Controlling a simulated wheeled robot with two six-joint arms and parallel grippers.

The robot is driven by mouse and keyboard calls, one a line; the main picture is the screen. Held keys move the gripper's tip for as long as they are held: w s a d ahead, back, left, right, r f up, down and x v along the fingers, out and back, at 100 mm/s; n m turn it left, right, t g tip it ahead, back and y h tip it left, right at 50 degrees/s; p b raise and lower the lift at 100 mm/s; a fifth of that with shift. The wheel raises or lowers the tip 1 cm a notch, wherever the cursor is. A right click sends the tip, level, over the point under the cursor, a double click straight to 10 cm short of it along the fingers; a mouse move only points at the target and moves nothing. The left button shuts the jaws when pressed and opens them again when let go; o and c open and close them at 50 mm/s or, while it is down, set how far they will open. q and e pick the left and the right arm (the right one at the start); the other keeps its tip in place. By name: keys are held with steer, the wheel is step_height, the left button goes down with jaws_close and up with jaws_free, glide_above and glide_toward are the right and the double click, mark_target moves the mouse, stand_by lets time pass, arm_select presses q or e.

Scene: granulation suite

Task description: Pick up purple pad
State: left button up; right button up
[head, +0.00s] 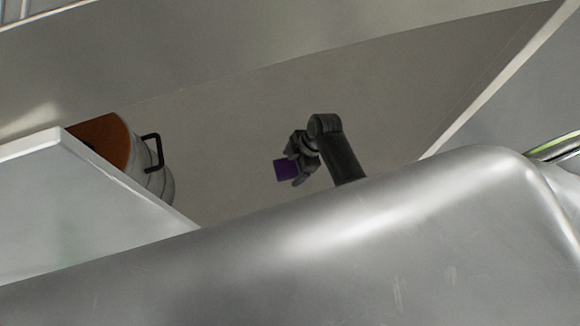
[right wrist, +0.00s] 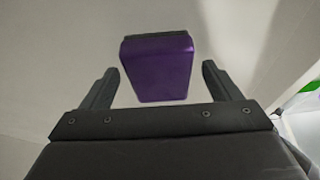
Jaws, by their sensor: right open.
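The purple pad (head: 286,169) is a small dark purple block in the middle of the head view. It shows large in the right wrist view (right wrist: 157,70), with a darker top edge. My right gripper (head: 296,168) is open at the pad. In the right wrist view its two fingers (right wrist: 160,80) stand one on each side of the pad, with a visible gap on both sides. Whether the pad rests on a surface is hard to tell. My left gripper is not in view.
A large grey metal surface (head: 300,260) fills the front of the head view, below my right arm. A pale panel (head: 75,205) stands at left, beside an orange-topped drum (head: 105,140) with a black handle. Bare grey floor or wall (head: 230,120) surrounds the pad.

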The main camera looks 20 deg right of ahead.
steer(key=shift+c, duration=0.3)
steer(key=c, duration=1)
steer(key=shift+r, duration=0.1)
steer(key=shift+c, duration=0.2)
